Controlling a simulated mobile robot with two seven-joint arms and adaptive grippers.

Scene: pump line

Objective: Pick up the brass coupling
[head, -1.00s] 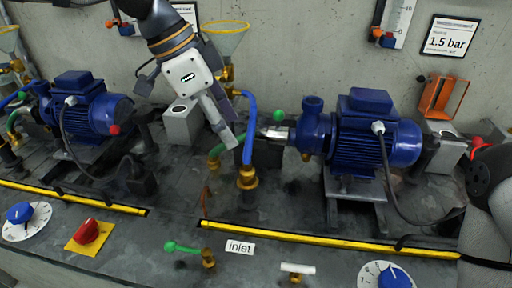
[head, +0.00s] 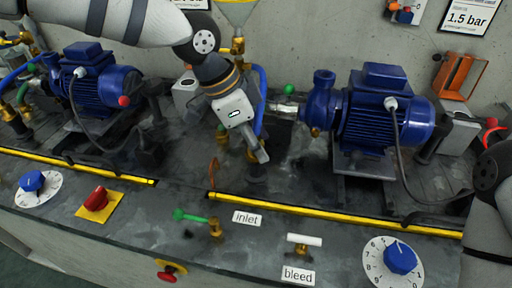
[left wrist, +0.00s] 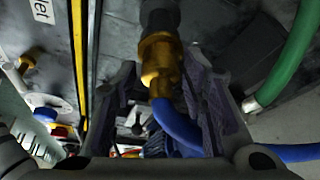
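The brass coupling (left wrist: 160,62) sits at the end of the blue hose (left wrist: 178,127) in the left wrist view. My left gripper (head: 262,157) points down at it in front of the wall, at the end of the blue hose in the head view. There the gripper largely hides the coupling. In the left wrist view, the dark fingers stand on either side of the coupling, with gaps showing; the gripper is open. My right arm shows at the right edge of the head view, but its gripper is out of frame.
A green hose (left wrist: 288,62) runs close beside the right finger. The blue pump (head: 385,120) stands to the right and another pump (head: 100,82) to the left. A yellow strip (head: 340,216), a green-handled valve (head: 192,217) and an inlet label (head: 247,218) lie in front.

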